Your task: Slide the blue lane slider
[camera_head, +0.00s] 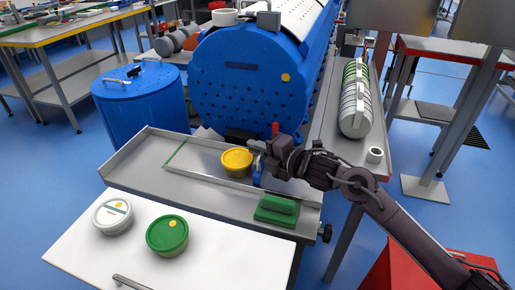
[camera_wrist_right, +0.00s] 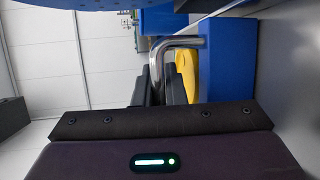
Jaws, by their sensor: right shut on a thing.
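The blue lane slider (camera_head: 257,171) stands in the grey tray, just right of a yellow tub (camera_head: 237,160). My right gripper (camera_head: 259,148) comes in from the right and is shut on the slider's metal handle. In the right wrist view, the bent metal handle (camera_wrist_right: 165,45) runs from the blue slider block (camera_wrist_right: 228,62) down between the dark fingers (camera_wrist_right: 161,85). The yellow tub shows behind them (camera_wrist_right: 187,68). The fingers hide part of the handle. My left gripper is not in view.
The grey tray (camera_head: 150,180) has a green block (camera_head: 277,209) at its right end. A white tub (camera_head: 113,216) and a green tub (camera_head: 167,235) stand on the white table in front. A big blue perforated drum (camera_head: 240,95) rises behind the tray.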

